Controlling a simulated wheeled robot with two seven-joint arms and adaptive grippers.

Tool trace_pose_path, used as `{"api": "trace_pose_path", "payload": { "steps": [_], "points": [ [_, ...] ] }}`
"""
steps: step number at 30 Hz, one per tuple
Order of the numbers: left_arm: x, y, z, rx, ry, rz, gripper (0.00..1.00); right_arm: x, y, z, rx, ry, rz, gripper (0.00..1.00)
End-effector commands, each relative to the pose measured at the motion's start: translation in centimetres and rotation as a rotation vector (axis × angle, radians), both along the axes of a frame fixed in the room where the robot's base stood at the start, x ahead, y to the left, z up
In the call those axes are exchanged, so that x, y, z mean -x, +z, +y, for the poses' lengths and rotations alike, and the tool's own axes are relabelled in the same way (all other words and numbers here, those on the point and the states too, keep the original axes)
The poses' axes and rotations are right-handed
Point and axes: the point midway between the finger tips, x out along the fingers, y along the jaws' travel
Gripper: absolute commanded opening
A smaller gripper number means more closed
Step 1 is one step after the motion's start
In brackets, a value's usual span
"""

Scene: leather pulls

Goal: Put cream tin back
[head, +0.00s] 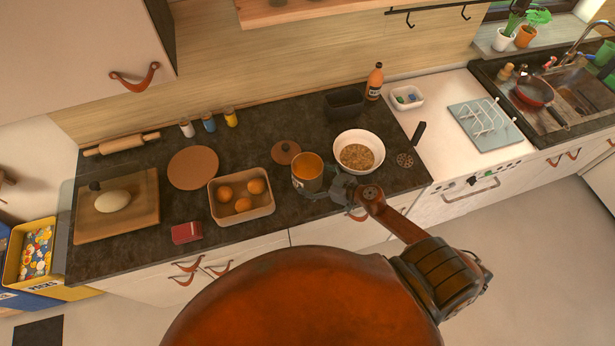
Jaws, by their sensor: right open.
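An open-topped tin (306,186) with an orange inside and a greyish, shaded outside stands upright on the dark counter near its front edge. It is the only larger tin I make out; its label is too small to read. A round brown lid (285,152) with a knob lies on the counter behind it, to the left. My right gripper (324,191) is open at the tin's front right side, its fingers close to the wall. I cannot tell if they touch it. My left gripper is out of view.
A white bowl of cereal (376,140) stands close right of the tin. A tray (226,219) with oranges is on the left. A black bin (344,103) and a sauce bottle (374,82) stand behind. A red box (186,232) lies at the front edge.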

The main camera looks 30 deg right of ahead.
Motion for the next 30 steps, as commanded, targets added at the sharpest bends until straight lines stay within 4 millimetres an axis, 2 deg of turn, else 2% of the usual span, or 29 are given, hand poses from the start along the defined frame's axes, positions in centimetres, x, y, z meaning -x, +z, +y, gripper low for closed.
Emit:
{"api": "trace_pose_path", "payload": {
  "steps": [9,15,30],
  "points": [
    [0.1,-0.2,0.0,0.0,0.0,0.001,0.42,5.7,2.5,-2.5,0.001,0.0,0.002,0.9],
    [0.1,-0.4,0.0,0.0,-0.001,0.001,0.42,7.9,3.5,-3.5,-0.001,0.001,0.001,0.9],
    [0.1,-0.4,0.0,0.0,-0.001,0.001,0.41,8.5,3.9,-3.8,0.0,0.0,0.0,0.9]
  ]
}}
